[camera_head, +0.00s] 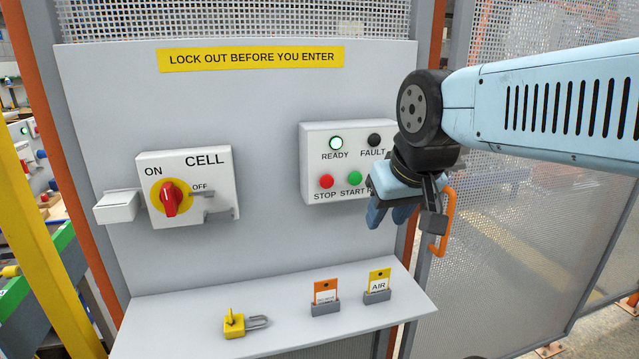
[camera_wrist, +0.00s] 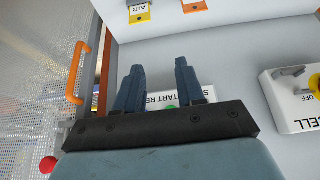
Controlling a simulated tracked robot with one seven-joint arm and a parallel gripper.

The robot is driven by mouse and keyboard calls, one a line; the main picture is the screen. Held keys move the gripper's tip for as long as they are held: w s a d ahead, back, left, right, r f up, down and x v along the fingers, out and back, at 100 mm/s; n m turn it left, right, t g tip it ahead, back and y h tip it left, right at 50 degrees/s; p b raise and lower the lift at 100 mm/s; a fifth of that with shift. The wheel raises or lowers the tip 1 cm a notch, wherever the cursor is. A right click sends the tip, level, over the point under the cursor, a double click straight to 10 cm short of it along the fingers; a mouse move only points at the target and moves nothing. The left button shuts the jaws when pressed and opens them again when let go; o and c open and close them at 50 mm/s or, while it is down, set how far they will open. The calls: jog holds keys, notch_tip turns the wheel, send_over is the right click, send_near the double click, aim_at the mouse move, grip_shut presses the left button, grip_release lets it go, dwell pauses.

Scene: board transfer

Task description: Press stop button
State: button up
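The red STOP button (camera_head: 326,181) is at the lower left of the white control box (camera_head: 315,150), beside the green START button (camera_head: 355,178). My gripper (camera_head: 388,212) is in front of the box's lower right corner, right of the STOP button and apart from it. It hides part of the box and its lettering. In the wrist view my gripper (camera_wrist: 158,75) has its two blue fingers spread with nothing between them. The box's upside-down START label (camera_wrist: 160,98) shows behind them; the STOP button cannot be made out there.
A CELL switch box (camera_head: 215,165) with a red knob is on the panel's left. A shelf (camera_head: 180,335) below holds a yellow padlock (camera_head: 234,325) and two tags (camera_head: 326,291) (camera_head: 379,280). An orange handle (camera_head: 443,222) is right of my gripper. The READY lamp (camera_head: 336,142) glows green.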

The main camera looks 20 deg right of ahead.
grip_shut()
dwell(1.5)
